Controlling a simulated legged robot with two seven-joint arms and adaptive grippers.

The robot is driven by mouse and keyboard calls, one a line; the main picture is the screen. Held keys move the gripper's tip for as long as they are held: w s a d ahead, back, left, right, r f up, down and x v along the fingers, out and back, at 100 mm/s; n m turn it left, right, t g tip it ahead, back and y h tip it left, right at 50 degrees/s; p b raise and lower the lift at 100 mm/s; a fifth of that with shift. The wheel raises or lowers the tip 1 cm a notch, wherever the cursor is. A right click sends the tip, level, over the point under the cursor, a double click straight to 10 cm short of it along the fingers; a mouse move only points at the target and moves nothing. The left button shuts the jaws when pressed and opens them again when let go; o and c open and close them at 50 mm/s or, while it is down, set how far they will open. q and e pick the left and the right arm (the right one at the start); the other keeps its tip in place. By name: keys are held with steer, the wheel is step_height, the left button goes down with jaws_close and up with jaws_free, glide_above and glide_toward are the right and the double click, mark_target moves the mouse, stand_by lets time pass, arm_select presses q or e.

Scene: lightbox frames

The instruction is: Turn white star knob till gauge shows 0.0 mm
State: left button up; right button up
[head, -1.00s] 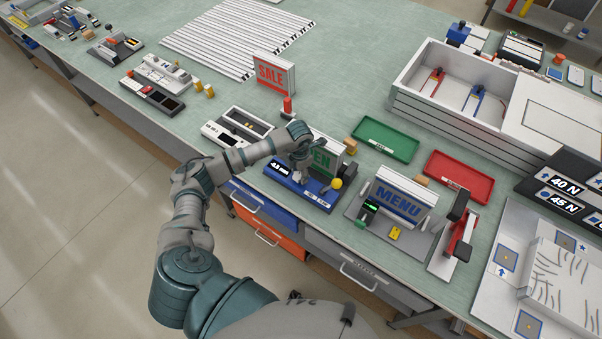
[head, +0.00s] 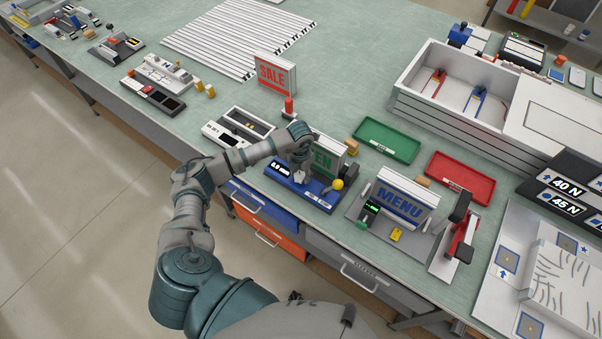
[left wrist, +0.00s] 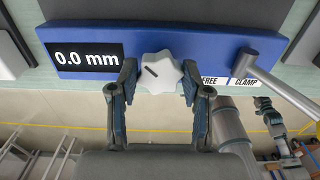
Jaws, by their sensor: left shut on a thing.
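The white star knob (left wrist: 159,72) sits on the front of a blue fixture (left wrist: 180,45) in the left wrist view. A dark mark shows on the knob's face. The gauge (left wrist: 88,57) left of the knob reads 0.0 mm. My left gripper (left wrist: 158,88) is shut on the knob, one finger on each side. In the head view my left gripper (head: 300,174) is over the blue fixture (head: 318,199) at the bench's front edge, and the small gauge (head: 281,170) is beside it.
A lever (left wrist: 280,88) stands by the FREE and CLAMP labels; its yellow ball (head: 337,184) shows in the head view. An OPEN sign (head: 325,157) stands close behind my gripper. A MENU sign fixture (head: 400,200) is to the right, with green (head: 387,157) and red (head: 459,194) trays behind.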

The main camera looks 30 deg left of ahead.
mark_target(299, 175)
arm_select(q)
steer(key=shift+s+f, duration=0.25)
steer(key=o, duration=1.2)
steer(key=shift+r, duration=0.1)
steer(key=shift+c, duration=0.2)
steer(key=shift+a, duration=0.1)
steer(key=shift+w+r, duration=0.2)
steer(key=shift+r, duration=0.15)
step_height(299, 175, up, 11)
steer(key=shift+r, duration=0.1)
